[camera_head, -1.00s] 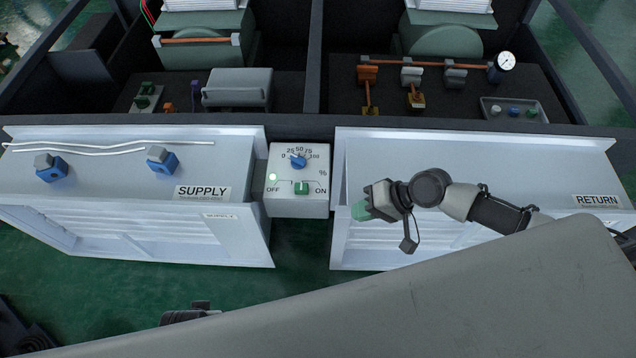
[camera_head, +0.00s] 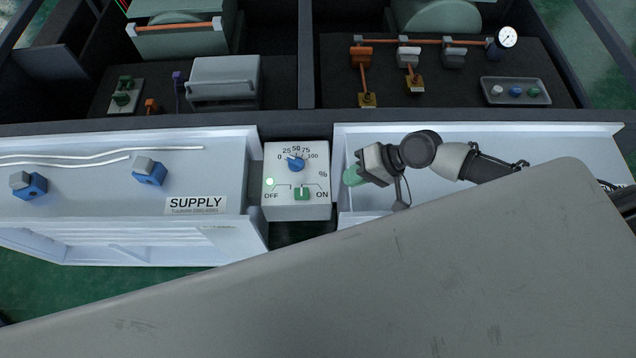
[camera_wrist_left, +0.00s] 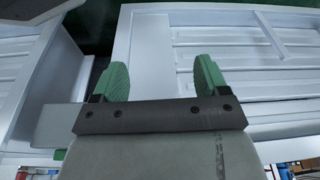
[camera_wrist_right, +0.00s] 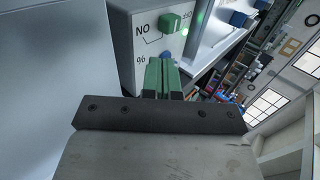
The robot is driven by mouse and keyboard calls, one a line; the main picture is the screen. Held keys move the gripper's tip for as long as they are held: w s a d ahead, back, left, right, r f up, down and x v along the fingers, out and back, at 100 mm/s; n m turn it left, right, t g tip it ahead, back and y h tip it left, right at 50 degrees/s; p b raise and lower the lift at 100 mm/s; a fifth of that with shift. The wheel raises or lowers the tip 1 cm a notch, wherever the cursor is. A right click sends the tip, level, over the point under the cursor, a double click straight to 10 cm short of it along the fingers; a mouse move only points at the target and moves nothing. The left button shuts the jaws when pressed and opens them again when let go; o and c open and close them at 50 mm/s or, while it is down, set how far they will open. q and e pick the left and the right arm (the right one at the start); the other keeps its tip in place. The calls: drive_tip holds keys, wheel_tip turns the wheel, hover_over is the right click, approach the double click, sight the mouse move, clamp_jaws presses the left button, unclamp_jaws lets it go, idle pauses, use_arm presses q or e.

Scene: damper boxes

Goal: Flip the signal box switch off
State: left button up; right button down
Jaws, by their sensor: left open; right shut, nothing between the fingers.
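The signal box (camera_head: 282,207) is a white box between the two white damper boxes. It has a blue dial near the top, a lit green lamp (camera_head: 269,182) and a green switch (camera_head: 302,193) between the OFF and ON labels. Which way the switch points is hard to tell. My right gripper (camera_head: 352,176) is shut and empty, just right of the signal box and apart from it. In the right wrist view, its green fingers (camera_wrist_right: 162,78) point towards the box, below the switch (camera_wrist_right: 170,23). My left gripper (camera_wrist_left: 163,80) is open and empty, facing white panels.
The SUPPLY box (camera_head: 110,185) stands at left with blue clamps and white rods. The other white box (camera_head: 560,150) stands at right, under my right arm. Dark trays with pipes and a gauge (camera_head: 507,37) lie behind. A large grey surface covers the lower foreground.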

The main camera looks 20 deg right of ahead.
sight(303, 193)
drive_tip(key=b+x, duration=0.1)
drive_tip(key=x, duration=0.8)
drive_tip(key=shift+b, duration=0.4)
use_arm(q)
drive_tip(key=w+v, duration=0.1)
drive_tip(key=v, duration=0.5)
drive_tip(key=shift+w, duration=0.25)
use_arm(e)
drive_tip(key=shift+w+a+f, duration=0.1)
drive_tip(key=shift+a+f, duration=0.2)
drive_tip(key=shift+a, duration=0.1)
use_arm(q)
drive_tip(key=shift+r, duration=0.15)
use_arm(e)
drive_tip(key=shift+w+a, duration=0.1)
drive_tip(key=shift+a, duration=0.15)
use_arm(q)
drive_tip(key=shift+s+d+f+p, duration=0.15)
drive_tip(key=shift+f+p, duration=0.45)
drive_tip(key=shift+f, duration=1.55)
use_arm(e)
drive_tip(key=shift+w+a, duration=0.15)
drive_tip(key=shift+a, duration=0.55)
drive_tip(key=shift+w+a, duration=0.15)
drive_tip(key=shift+a, duration=0.55)
drive_tip(key=shift+r, duration=0.1)
